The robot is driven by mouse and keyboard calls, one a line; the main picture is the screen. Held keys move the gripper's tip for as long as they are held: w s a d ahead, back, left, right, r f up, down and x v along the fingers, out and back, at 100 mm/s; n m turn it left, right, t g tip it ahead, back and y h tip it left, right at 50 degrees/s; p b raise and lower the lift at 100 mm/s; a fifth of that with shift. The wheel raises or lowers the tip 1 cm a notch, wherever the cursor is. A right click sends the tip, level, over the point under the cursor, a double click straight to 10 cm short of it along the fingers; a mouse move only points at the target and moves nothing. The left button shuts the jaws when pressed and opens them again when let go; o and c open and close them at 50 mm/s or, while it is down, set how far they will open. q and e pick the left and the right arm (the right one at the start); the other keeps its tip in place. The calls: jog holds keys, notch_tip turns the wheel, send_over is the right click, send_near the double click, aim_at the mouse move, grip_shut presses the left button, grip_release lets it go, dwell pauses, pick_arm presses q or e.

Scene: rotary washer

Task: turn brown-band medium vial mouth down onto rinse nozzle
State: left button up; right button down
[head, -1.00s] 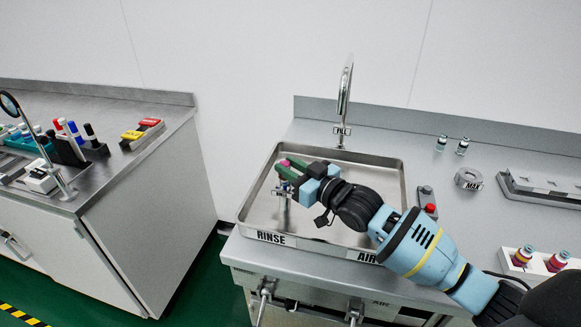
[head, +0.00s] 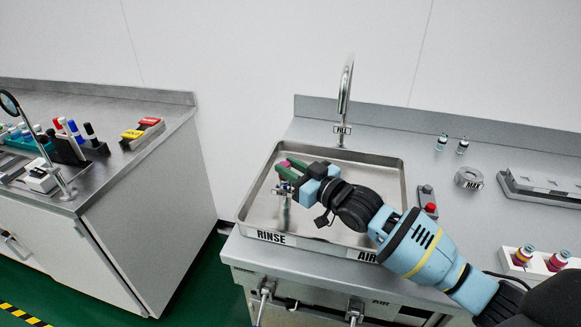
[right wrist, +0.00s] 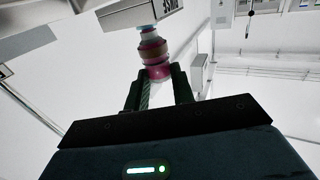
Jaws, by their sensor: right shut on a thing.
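My right gripper (head: 288,170) is over the left part of the sink, above the RINSE label, with its green fingers pointing left. It is shut on the vial (head: 284,165), of which only a little pink shows beside the fingers. In the right wrist view the vial (right wrist: 154,53) is pink and dark red with a brownish band, held at the fingertips. The rinse nozzle (head: 284,199) stands in the sink just below the fingers. I cannot tell whether the vial touches it. My left gripper is out of view.
The steel sink (head: 393,195) has a tall tap (head: 345,90) behind it. A box with a red button (head: 430,208) is to its right. Two small clear vials (head: 452,145), a MAX ring (head: 468,178) and a white rack with banded vials (head: 541,263) stand farther right.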

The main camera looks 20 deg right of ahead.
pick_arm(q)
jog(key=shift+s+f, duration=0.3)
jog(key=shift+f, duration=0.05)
pick_arm(e)
jog(key=shift+f, duration=0.65)
jog(key=c, duration=0.8)
grip_release()
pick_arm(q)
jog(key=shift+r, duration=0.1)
pick_arm(e)
jog(key=shift+s, duration=0.1)
